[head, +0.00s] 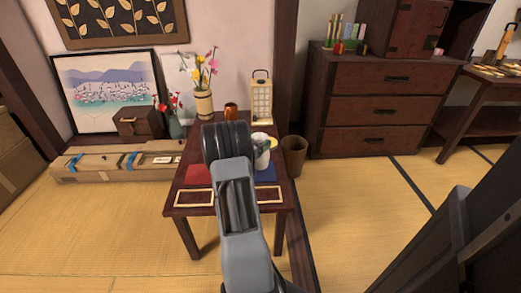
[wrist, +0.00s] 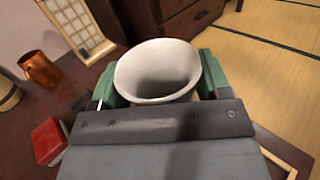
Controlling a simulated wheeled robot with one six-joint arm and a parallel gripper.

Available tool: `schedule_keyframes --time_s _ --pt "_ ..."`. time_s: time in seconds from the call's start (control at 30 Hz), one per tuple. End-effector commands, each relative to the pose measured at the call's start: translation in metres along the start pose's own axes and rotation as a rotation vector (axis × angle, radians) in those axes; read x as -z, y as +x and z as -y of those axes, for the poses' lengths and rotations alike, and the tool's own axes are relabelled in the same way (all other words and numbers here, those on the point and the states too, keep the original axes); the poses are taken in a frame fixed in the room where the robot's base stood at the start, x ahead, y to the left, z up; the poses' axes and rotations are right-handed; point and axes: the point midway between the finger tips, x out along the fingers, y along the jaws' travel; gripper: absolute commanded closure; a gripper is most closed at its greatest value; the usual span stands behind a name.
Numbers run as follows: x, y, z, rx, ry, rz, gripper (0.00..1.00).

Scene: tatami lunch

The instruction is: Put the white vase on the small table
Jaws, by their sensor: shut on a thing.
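My gripper (wrist: 160,82) is shut on the white vase (wrist: 158,62), with a green finger on each side of it. The vase's wide round mouth faces the wrist camera, and its lower part is hidden by the gripper. In the head view, a white piece that looks like the vase (head: 262,158) shows just right of my arm, over the small table. The small dark red table (head: 185,207) stands in the middle, partly covered by my arm. I cannot tell whether the vase's base touches the tabletop.
A copper mug (head: 231,110), a paper lantern (head: 261,100) and a flower holder (head: 203,104) stand at the table's back. A red box-like thing (wrist: 48,140) lies left of my gripper. A brown bin (head: 294,158) stands right of the table. Open tatami (head: 350,220) lies further right.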

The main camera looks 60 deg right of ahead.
Motion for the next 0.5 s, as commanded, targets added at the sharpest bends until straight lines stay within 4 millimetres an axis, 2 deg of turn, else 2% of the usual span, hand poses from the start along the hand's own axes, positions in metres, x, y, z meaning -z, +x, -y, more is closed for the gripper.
schedule_keyframes --time_s 0.23,0.5 --pt "0.034 0.004 0.001 0.000 0.000 0.002 0.88" --pt "0.034 0.004 0.001 0.000 0.001 0.003 0.88"
